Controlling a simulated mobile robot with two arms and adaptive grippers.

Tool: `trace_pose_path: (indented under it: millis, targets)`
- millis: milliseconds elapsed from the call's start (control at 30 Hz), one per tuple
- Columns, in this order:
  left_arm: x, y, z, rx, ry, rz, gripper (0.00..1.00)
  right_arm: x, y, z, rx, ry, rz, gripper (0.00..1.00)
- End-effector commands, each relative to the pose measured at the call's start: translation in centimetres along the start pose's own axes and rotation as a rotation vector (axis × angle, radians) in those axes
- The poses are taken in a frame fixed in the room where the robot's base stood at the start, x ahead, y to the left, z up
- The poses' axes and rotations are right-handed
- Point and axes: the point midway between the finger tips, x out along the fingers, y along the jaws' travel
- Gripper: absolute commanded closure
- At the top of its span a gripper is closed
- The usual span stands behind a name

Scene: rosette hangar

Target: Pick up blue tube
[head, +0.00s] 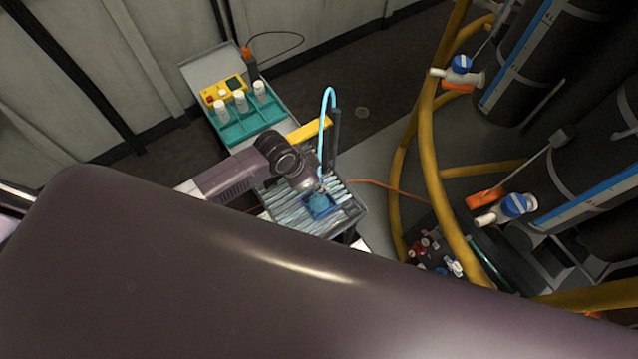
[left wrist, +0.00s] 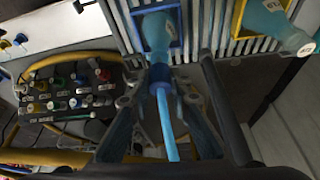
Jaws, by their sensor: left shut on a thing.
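The blue tube (head: 327,108) is light blue. In the head view it rises from the striped rack and bends over in a hook at the top. In the left wrist view the tube (left wrist: 167,125) runs from a blue fitting at the neck of a pale blue bottle (left wrist: 157,30) in a blue frame. My left gripper (left wrist: 161,88) is shut on the tube near this fitting, a finger on each side. In the head view the left gripper (head: 322,188) is small and partly hides the tube's lower end. My right gripper is not in view.
A second bottle (left wrist: 265,20) sits in a yellow frame beside the first. A teal tray (head: 255,128) with white-capped bottles stands behind the rack (head: 345,213). Yellow rails (head: 425,130) and black cylinders (head: 540,50) stand at the right. A block with several coloured connectors (left wrist: 70,88) lies to the left.

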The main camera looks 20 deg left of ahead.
Motion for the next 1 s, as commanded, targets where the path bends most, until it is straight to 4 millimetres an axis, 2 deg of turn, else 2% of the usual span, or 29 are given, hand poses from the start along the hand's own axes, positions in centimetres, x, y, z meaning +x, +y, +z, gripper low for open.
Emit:
trace_pose_path:
  millis: [267, 800, 1000]
  targets:
    - [-3.9, -0.2, -1.7, 0.003, 0.005, -0.004, 0.99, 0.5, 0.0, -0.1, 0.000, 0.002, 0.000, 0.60]
    - [-14.9, -0.1, -6.3, 0.003, 0.005, -0.004, 0.99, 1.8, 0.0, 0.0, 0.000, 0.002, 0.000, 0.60]
    - [-17.3, -0.1, -7.2, 0.001, 0.003, -0.001, 0.99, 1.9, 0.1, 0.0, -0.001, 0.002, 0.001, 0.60]
